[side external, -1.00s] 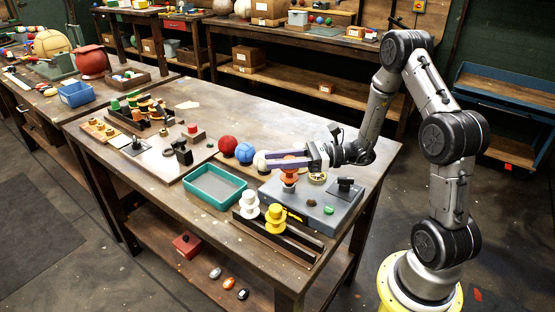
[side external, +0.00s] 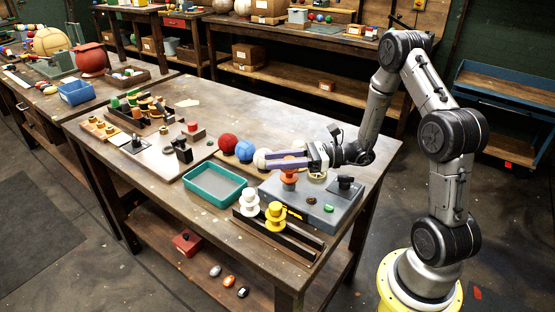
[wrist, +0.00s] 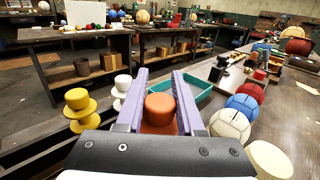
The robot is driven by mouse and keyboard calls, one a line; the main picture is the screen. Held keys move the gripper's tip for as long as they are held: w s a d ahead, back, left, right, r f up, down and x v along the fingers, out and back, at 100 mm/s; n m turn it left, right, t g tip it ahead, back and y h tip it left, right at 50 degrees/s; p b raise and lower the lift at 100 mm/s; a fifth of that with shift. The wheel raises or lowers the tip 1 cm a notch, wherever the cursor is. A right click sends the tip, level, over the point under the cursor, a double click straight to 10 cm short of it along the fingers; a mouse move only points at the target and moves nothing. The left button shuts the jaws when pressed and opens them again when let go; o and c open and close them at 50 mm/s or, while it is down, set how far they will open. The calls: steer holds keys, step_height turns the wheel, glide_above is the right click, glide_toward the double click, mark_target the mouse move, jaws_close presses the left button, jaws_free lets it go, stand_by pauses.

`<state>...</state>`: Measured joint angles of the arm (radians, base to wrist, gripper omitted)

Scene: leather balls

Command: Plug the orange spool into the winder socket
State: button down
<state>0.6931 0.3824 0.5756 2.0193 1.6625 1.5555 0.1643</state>
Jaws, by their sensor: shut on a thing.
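The orange spool (side external: 289,176) stands upright at the left part of the grey winder box (side external: 318,212). It also shows between the fingers in the wrist view (wrist: 159,110). My gripper (side external: 277,161) is shut on the spool, its two purple fingers level and on either side of it. The spool's lower end meets the box top in the side view, but the socket under it is hidden, so I cannot tell how deep it sits. A black knob (side external: 346,184) and a green button (side external: 328,209) are on the box.
A white spool (side external: 250,202) and a yellow spool (side external: 275,215) stand on a dark rack in front of the box. A teal tray (side external: 215,199) lies to the left. Red (side external: 228,143), blue (side external: 244,150) and cream (side external: 262,159) balls lie behind, close to the fingers.

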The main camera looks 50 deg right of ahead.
steer(key=shift+f, duration=0.35)
steer(key=shift+c, duration=2.3)
jaws_free()
steer(key=shift+d, duration=0.1)
steer(key=v, duration=1.2)
steer(key=s+a+r+n+g+h, duration=0.2)
steer(key=s+a+n+g, duration=0.2)
steer(key=a+n+g, duration=0.25)
steer(key=s+a+r+n+g+h, duration=0.1)
steer(key=s+a+r+n+g, duration=0.25)
steer(key=a+n+g, duration=0.35)
steer(key=s+r+n+t+h, duration=0.5)
steer(key=n+h, duration=0.4)
steer(key=n, duration=0.4)
steer(key=shift+s+d+r+t+h, duration=0.15)
steer(key=shift+s+d+t+h, duration=0.2)
steer(key=shift+s+t, duration=0.55)
